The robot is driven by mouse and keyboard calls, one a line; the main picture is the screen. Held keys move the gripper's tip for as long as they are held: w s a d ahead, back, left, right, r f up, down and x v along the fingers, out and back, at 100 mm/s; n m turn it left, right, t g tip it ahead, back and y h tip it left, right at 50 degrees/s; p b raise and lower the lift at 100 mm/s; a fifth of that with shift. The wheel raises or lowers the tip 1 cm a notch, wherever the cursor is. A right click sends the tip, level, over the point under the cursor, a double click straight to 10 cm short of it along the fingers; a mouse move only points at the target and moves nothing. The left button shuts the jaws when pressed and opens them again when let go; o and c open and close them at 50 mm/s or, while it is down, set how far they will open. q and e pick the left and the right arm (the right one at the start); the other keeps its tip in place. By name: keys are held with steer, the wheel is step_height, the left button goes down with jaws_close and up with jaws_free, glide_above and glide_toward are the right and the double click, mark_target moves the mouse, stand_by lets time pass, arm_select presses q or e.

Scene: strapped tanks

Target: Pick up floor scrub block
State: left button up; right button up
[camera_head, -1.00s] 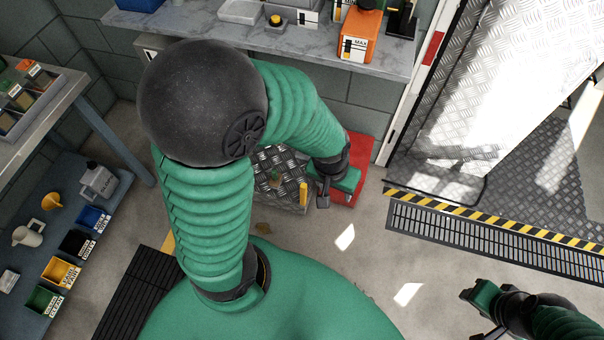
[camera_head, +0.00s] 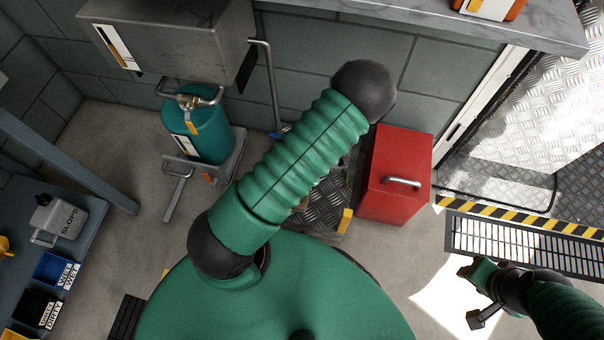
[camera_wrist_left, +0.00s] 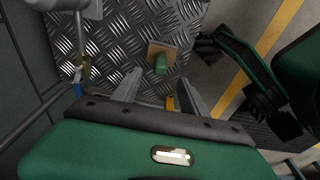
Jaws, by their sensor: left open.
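A small tan block with a green part on it, likely the floor scrub block (camera_wrist_left: 155,49), sits on a diamond-plate metal surface (camera_wrist_left: 110,45) in the left wrist view. My left gripper (camera_wrist_left: 160,90) is open, with its two grey fingers pointing toward the block, one to each side and short of it. Nothing is between the fingers.
A red box (camera_head: 395,170) with a handle stands right of the plate. A teal tank (camera_head: 195,130) stands on a grey stand at left, below a metal box (camera_head: 185,35). A floor grate (camera_head: 520,243) lies at right. A shelf with bins (camera_head: 55,270) is at left.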

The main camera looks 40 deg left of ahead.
arm_select(q)
steer(key=a+f+b, duration=0.1)
steer(key=f, duration=0.2)
steer(key=f+b, duration=0.2)
steer(key=f, duration=0.1)
steer(key=a+f+b, duration=0.1)
steer(key=f, duration=0.2)
steer(key=shift+s+a+f+b, duration=0.1)
steer(key=shift+s+a+b, duration=0.2)
steer(key=shift+b, duration=0.1)
steer(key=shift+d+f, duration=0.15)
steer(key=f+b, duration=0.2)
steer(key=b, duration=0.1)
steer(key=s+f+b, duration=0.1)
steer(key=f+b, duration=0.1)
steer(key=b, duration=0.1)
steer(key=shift+f, duration=0.35)
steer(key=shift+r, duration=0.2)
steer(key=c, duration=0.4)
jaws_close()
arm_select(e)
step_height(320, 180, down, 12)
steer(key=a, duration=0.1)
steer(key=shift+a, duration=0.2)
